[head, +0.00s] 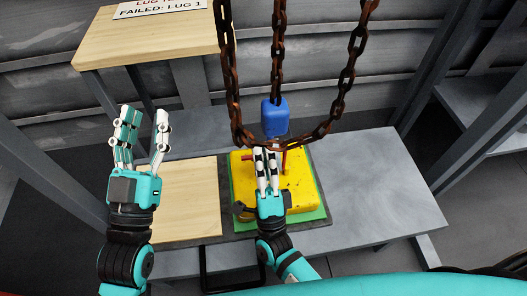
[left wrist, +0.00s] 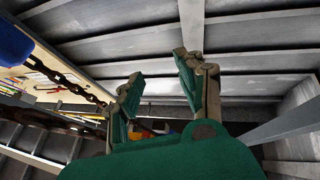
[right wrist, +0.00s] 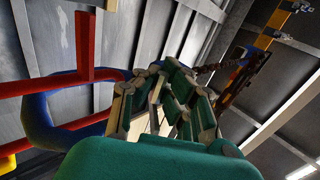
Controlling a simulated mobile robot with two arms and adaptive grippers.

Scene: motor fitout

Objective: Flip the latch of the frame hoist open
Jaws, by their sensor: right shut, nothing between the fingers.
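The frame hoist shows as a blue block (head: 275,117) at the end of a rusty chain (head: 277,50), above a yellow unit (head: 296,196) with red bars (head: 284,162). In the right wrist view a curved blue hook (right wrist: 38,125) passes around or beside the red bars (right wrist: 84,45). I cannot make out the latch. My right gripper (head: 266,152) is shut and empty, just below the blue block and over the yellow unit. In the right wrist view its fingers (right wrist: 165,75) are right of the hook, apart from it. My left gripper (head: 145,118) is open, empty and raised at the left.
Another rusty chain (head: 345,80) hangs in a loop around the right gripper's area. The yellow unit sits on a green plate (head: 315,213) on a grey table (head: 375,180), whose right side is clear. A wooden board (head: 190,195) lies left of it. A wooden shelf (head: 145,40) stands behind.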

